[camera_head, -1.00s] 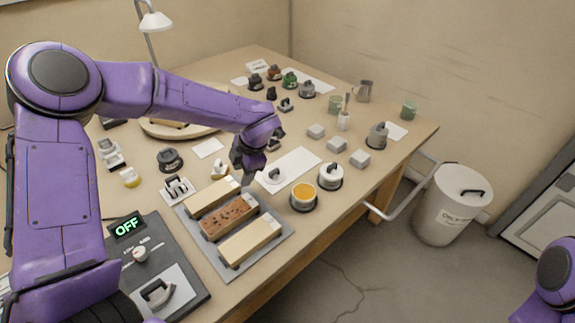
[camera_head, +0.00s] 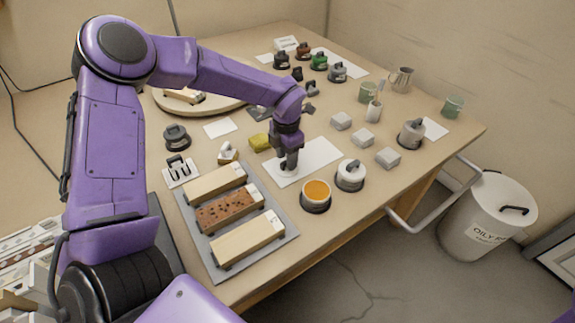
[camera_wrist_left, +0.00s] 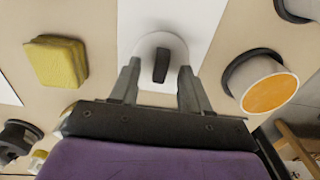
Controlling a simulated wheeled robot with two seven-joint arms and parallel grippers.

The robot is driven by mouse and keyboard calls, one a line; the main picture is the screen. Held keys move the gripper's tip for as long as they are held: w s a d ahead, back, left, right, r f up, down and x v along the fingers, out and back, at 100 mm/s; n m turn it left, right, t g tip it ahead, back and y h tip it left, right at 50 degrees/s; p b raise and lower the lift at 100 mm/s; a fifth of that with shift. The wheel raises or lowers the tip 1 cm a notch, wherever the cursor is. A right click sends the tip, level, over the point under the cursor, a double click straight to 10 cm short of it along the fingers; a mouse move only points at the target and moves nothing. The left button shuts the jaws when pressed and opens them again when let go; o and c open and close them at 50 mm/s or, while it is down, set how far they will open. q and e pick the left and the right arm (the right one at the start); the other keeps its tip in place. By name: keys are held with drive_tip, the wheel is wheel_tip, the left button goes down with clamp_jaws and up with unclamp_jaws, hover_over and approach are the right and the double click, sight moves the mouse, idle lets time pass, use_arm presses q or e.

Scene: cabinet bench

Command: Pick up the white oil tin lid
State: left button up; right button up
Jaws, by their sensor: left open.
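The white oil tin lid (camera_wrist_left: 172,42) is a round white disc with a dark upright handle, lying on a white sheet (camera_head: 317,156). In the head view, my left gripper (camera_head: 289,168) points down over the lid (camera_head: 287,175) and hides most of it. In the left wrist view, my left gripper (camera_wrist_left: 159,72) is open, with one finger on each side of the dark handle. I cannot tell whether the fingers touch it. The open tin with orange contents (camera_head: 316,193) stands right of the sheet. My right gripper is out of view.
A yellow sponge (camera_head: 260,142) lies left of the sheet. A grey tray (camera_head: 285,232) with several blocks is in front. Grey blocks (camera_head: 363,138) and a grey lidded pot (camera_head: 411,134) stand to the right.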

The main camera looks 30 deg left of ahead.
use_arm(q)
drive_tip(key=shift+f, duration=0.45)
clamp_jaws()
